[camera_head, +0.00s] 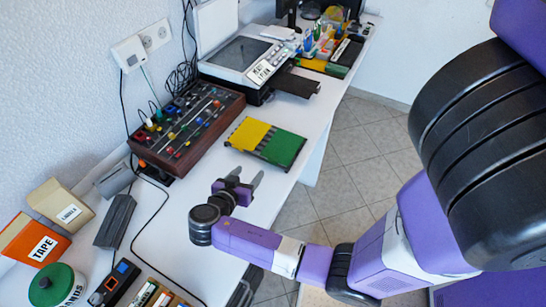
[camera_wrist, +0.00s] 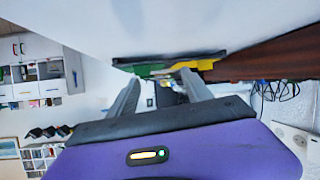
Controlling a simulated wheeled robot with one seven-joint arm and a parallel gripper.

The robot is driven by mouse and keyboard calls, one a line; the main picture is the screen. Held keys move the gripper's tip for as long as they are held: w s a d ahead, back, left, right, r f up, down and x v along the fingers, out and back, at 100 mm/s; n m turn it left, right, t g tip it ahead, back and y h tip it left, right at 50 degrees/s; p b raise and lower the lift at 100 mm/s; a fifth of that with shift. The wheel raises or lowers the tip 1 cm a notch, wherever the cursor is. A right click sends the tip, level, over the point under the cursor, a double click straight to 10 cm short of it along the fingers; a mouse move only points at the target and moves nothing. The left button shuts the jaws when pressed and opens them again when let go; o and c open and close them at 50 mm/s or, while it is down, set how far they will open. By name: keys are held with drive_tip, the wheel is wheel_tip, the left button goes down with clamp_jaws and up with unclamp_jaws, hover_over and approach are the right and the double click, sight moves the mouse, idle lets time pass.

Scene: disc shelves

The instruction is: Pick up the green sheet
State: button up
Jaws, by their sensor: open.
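The green sheet (camera_head: 284,148) lies flat on the white desk, on the right half of a dark tray beside a yellow sheet (camera_head: 250,133). My gripper (camera_head: 238,180) is open and empty over the desk, in front of the tray and apart from it, its fingers towards the tray. In the wrist view, which is turned over, the green sheet (camera_wrist: 150,71) shows edge-on beyond the spread fingers (camera_wrist: 160,80). The yellow sheet (camera_wrist: 196,64) is beside it, partly behind one fingertip.
A brown mixer box (camera_head: 187,125) stands left of the tray, and a printer (camera_head: 245,60) behind it. A cable (camera_head: 142,228) runs over the desk at left. Orange TAPE box (camera_head: 34,241) and green-lidded tin (camera_head: 57,287) stand front left. The desk's right edge is close to the tray.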

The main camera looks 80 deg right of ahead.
sight(270, 163)
drive_tip(key=s+m, duration=0.1)
drive_tip(key=s+m+g, duration=0.1)
drive_tip(key=shift+s+a+r+m+g, duration=0.15)
drive_tip(key=shift+s+r+m+g, duration=0.15)
drive_tip(key=shift+s, duration=0.1)
drive_tip(key=shift+p+x, duration=0.9)
drive_tip(key=shift+x, duration=3)
clamp_jaws()
